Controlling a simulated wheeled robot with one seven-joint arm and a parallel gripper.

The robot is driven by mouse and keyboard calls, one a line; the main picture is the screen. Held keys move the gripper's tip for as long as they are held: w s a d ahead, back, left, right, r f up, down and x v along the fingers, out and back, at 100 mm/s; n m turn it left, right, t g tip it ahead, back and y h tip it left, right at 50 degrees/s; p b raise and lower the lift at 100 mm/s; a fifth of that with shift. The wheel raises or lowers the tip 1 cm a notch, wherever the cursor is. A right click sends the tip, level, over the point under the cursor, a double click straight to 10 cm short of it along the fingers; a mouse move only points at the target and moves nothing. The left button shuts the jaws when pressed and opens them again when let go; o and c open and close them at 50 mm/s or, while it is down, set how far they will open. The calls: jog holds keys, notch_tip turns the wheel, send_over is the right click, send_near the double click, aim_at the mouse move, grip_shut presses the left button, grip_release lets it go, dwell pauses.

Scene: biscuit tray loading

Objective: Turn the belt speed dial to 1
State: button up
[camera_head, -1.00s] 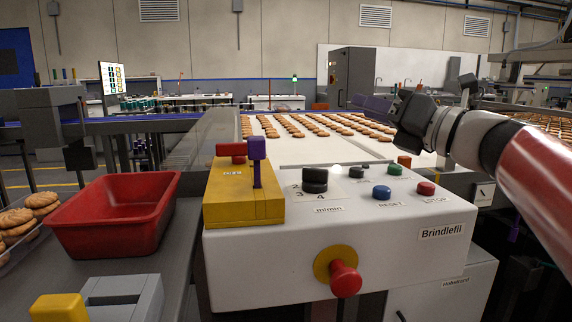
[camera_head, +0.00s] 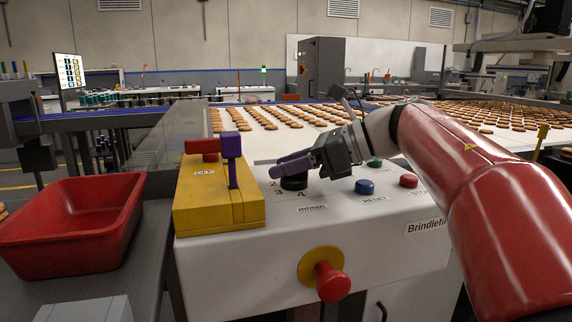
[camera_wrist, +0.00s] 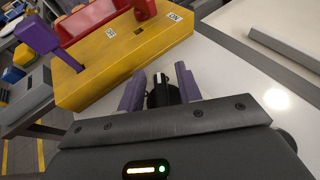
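The belt speed dial (camera_head: 294,182) is a black knob on the white control box. The numbers 2, 3 and 4 show beside it above an "m/min" label; where its pointer stands cannot be read. My gripper (camera_head: 281,167) is over the dial, with its purple fingers pointing left and hiding part of it in the head view. In the wrist view the dial (camera_wrist: 162,95) lies between the two purple fingers of my gripper (camera_wrist: 160,85). The fingers stand apart on either side of the knob's raised ridge, holding nothing that I can see.
Left of the dial is a yellow block (camera_head: 215,212) with a purple lever (camera_head: 232,158) and a red part. Blue (camera_head: 365,187) and red (camera_head: 409,181) buttons are to its right. A red stop knob (camera_head: 332,283) sticks out in front. A red bin (camera_head: 70,225) stands left.

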jog(key=shift+w+a+f, duration=0.1)
jog(key=shift+a+f, duration=0.05)
jog(key=shift+a, duration=0.1)
grip_shut()
